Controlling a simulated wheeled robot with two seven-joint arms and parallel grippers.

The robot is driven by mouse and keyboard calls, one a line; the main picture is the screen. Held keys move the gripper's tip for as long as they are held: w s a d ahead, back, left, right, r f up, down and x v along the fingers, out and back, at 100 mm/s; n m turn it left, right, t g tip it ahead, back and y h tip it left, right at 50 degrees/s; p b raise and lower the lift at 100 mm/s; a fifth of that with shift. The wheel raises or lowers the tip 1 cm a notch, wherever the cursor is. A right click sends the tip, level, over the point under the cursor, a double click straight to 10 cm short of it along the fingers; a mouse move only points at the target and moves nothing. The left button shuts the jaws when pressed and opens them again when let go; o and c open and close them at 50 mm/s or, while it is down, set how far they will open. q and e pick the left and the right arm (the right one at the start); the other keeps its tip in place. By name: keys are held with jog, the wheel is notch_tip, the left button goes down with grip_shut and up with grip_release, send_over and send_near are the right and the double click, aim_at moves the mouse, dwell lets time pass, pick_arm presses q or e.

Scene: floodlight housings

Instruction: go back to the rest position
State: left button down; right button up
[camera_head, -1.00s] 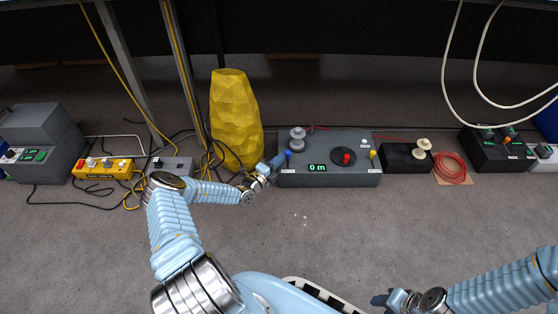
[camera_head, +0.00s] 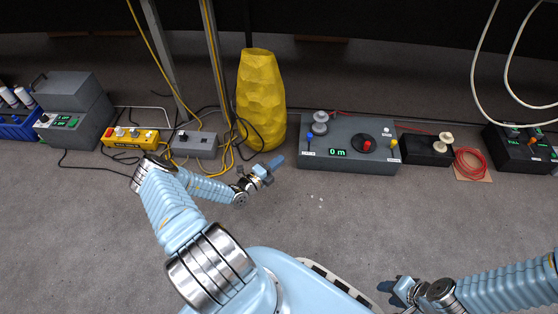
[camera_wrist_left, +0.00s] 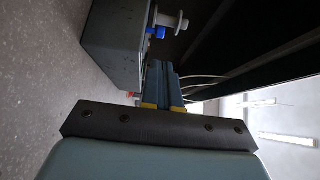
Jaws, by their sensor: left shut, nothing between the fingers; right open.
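My left gripper (camera_head: 273,165) is shut and empty. It hangs over the grey floor, between the yellow faceted vase (camera_head: 261,100) and the grey control box (camera_head: 347,143) with a "0 m" display. It is apart from the box in the head view. In the left wrist view its closed fingers (camera_wrist_left: 161,85) point toward the grey box (camera_wrist_left: 108,52), which shows a blue knob and a white spool. My right gripper (camera_head: 388,287) is low at the bottom right, over the floor beside my base, open with nothing seen in it.
A yellow switch box (camera_head: 130,138) and a small grey box (camera_head: 194,144) stand at the left among loose cables. A black box (camera_head: 427,150), a red coil (camera_head: 472,164) and another black box (camera_head: 521,150) stand at the right.

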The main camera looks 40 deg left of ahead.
pick_arm(q)
jog(key=s+d+r+m+g+h+p, duration=0.2)
jog(key=s+d+m+g+h, duration=0.15)
jog(key=d+m, duration=0.45)
jog(key=s+d+r+m+g+h+p, duration=0.1)
jog(key=s+d+m+g+h, duration=0.15)
jog(key=d+m+g, duration=0.45)
jog(key=s+d+r+m+g+h+p, duration=0.2)
jog(key=d+m+h, duration=0.25)
jog(key=d, duration=0.65)
jog(key=s+d+r+m+g+y+p, duration=0.1)
jog(key=s+d+m+g+y+p, duration=0.15)
jog(key=s+m, duration=0.35)
jog(key=s+d+r+m+g+y+p, duration=0.15)
jog(key=s+m+g, duration=0.25)
jog(key=m, duration=0.4)
notch_tip(320, 180, up, 8)
jog(key=s+m+t+y+p, duration=0.1)
jog(key=m+y, duration=0.1)
jog(key=m, duration=0.6)
jog(key=s+a+m+t+y+p, duration=0.1)
jog(key=m+y, duration=0.2)
jog(key=m, duration=0.6)
jog(key=shift+p, duration=0.35)
